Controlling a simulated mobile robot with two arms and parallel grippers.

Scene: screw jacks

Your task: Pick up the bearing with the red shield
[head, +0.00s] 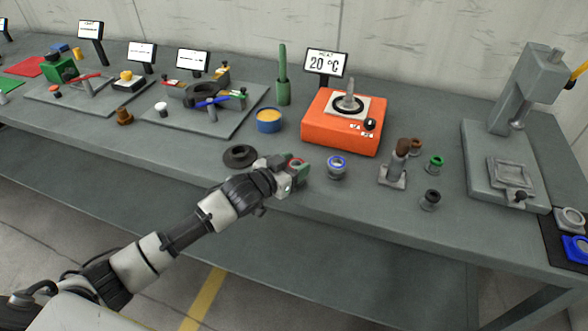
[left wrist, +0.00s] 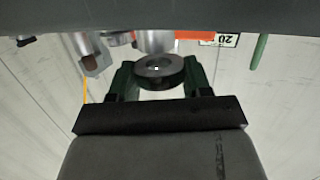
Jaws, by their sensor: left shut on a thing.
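The bearing with the red shield (head: 297,161) shows at the table's front, its red ring visible between the fingers of my left gripper (head: 294,173). In the left wrist view the bearing (left wrist: 160,72) is a grey ring, held between the two green fingers of my left gripper (left wrist: 158,80). The left gripper is shut on it. The fingers hide part of its side, and I cannot tell whether it clears the tabletop. My right gripper is in neither view.
A blue-shielded bearing (head: 337,167) stands just right of the gripper, and a dark ring (head: 240,156) lies to its left. Behind are the orange heater (head: 341,121) and a blue tub (head: 269,120). Farther right stand a post (head: 394,168), a green-ringed part (head: 434,164) and a press (head: 505,150).

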